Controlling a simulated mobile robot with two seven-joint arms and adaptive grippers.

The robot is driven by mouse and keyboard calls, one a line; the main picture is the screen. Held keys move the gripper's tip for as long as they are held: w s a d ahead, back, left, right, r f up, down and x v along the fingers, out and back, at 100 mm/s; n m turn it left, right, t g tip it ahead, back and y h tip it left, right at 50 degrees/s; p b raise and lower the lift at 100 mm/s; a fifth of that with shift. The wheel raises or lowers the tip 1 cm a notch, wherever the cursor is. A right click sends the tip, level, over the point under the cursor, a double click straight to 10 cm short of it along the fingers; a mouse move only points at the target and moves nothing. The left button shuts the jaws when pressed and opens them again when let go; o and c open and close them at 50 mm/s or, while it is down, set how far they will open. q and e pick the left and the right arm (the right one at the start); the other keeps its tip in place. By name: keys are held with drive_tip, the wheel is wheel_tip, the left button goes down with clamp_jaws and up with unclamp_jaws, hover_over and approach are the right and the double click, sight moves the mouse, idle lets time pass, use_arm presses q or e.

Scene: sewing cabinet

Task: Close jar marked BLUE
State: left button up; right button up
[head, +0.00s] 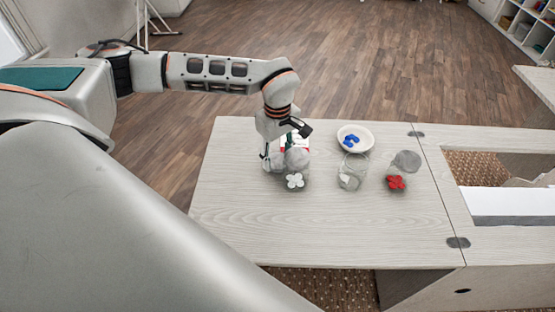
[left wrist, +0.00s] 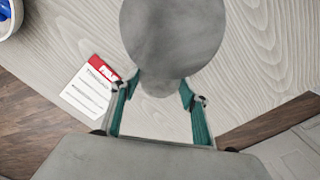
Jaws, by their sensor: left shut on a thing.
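My left gripper (head: 284,150) is shut on a grey round lid (head: 297,158). In the left wrist view the lid (left wrist: 172,42) is a large grey disc between the fingertips (left wrist: 160,88). A jar holding white pieces (head: 295,181) stands just in front of the lid; I cannot tell whether they touch. A clear open jar (head: 353,172) with a pale label stands in the middle. A jar with red pieces (head: 396,183) stands to its right. I cannot read any jar's marking. My right gripper is not in view.
A white bowl (head: 341,146) with blue pieces stands behind the middle jar. Another grey lid (head: 407,161) lies behind the red pieces. A card with a red header (left wrist: 88,92) lies near my left gripper. The table's front (head: 330,235) is clear. An open cabinet recess (head: 480,168) lies right.

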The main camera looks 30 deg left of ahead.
sight(278, 161)
use_arm(q)
wheel_tip(278, 161, up, 18)
drive_tip(key=p, duration=0.1)
drive_tip(key=shift+r, duration=0.25)
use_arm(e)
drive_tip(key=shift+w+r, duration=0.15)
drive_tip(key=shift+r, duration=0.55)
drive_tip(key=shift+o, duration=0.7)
use_arm(q)
drive_tip(key=shift+f, duration=0.1)
